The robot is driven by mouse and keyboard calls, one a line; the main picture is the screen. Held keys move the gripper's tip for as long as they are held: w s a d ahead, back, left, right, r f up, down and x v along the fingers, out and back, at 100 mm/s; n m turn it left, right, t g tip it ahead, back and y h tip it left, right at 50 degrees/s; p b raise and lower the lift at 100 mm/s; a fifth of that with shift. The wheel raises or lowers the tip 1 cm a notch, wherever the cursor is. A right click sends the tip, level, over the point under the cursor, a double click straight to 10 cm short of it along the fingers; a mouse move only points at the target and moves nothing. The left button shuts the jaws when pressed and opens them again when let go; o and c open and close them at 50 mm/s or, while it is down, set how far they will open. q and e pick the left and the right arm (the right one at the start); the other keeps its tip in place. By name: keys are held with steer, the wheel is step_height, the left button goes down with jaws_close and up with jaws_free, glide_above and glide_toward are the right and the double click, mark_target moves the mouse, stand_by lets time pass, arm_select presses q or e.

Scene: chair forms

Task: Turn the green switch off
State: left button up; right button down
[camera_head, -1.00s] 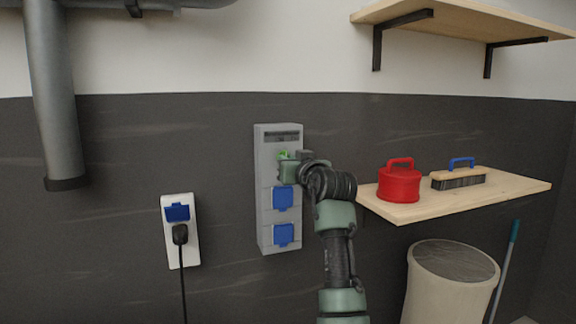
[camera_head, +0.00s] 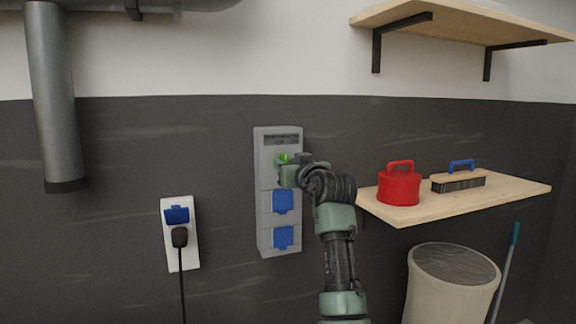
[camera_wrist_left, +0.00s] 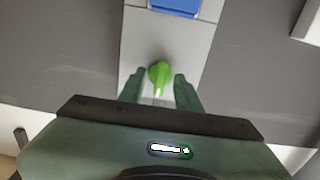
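The green switch (camera_head: 282,159) is a rotary knob on the upper part of a grey socket box (camera_head: 264,210) on the dark wall. In the left wrist view the green switch (camera_wrist_left: 160,73) has a white mark toward the bottom of the picture. My left gripper (camera_head: 288,172) is at the box, and its hand hides part of the knob in the head view. In the left wrist view my left gripper (camera_wrist_left: 157,84) is open, one finger on each side of the knob, with small gaps visible. My right gripper is not in view.
Two blue socket covers (camera_head: 283,202) are below the switch. A white socket (camera_head: 189,250) with a black plug is to the left. A wooden shelf (camera_head: 435,207) at right holds a red container (camera_head: 399,187) and a brush (camera_head: 458,180). A bin (camera_head: 420,290) stands below.

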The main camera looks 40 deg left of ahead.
arm_select(q)
steer(key=b+v, duration=0.1)
steer(key=v, duration=0.7)
stand_by(0.5)
